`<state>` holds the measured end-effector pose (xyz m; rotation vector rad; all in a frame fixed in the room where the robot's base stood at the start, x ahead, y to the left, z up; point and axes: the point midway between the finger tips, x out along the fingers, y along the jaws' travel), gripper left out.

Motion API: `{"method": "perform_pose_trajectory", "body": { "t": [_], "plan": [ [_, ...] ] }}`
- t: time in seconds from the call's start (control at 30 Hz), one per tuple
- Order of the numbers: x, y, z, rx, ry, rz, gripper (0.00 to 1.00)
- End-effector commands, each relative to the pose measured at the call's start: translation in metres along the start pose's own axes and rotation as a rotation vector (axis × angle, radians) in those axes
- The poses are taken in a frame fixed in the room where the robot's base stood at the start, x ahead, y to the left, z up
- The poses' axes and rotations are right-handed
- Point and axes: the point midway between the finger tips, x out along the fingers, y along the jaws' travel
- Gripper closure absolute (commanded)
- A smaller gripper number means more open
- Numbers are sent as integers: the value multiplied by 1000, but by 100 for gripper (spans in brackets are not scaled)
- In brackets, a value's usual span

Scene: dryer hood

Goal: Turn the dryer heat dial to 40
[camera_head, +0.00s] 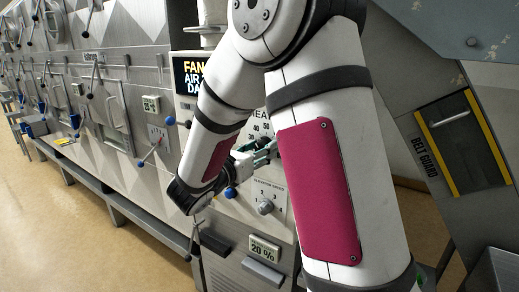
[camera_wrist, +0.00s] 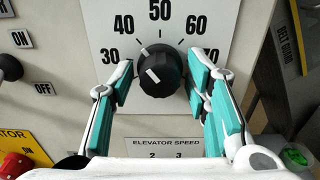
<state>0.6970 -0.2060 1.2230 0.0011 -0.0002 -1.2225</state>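The black heat dial (camera_wrist: 160,70) sits on a white panel (camera_wrist: 215,20) marked 30, 40, 50, 60 and 70 in the wrist view. A white mark on the dial's face slants up and left, roughly towards the 40 side; its exact reading is hard to tell. My gripper (camera_wrist: 162,72) is open, with teal-padded fingers on the left and right of the dial. Gaps show between both fingers and the dial.
An elevator speed knob (camera_head: 265,207) is below the heat scale. A red knob (camera_wrist: 17,165) and an ON/OFF switch (camera_wrist: 10,68) are at the left in the wrist view. A belt guard (camera_head: 465,145) stands right of my arm. Open floor (camera_head: 70,210) lies at left.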

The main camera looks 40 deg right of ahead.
Motion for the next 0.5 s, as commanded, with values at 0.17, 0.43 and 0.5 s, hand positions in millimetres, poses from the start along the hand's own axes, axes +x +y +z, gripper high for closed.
{"method": "perform_pose_trajectory", "body": {
  "t": [0.17,0.43,0.5],
  "plan": [
    [0,0,0,0,0,0,98],
    [-1,0,0,-34,-2,1,98],
    [-1,0,0,-49,-2,0,98]
  ]
}}
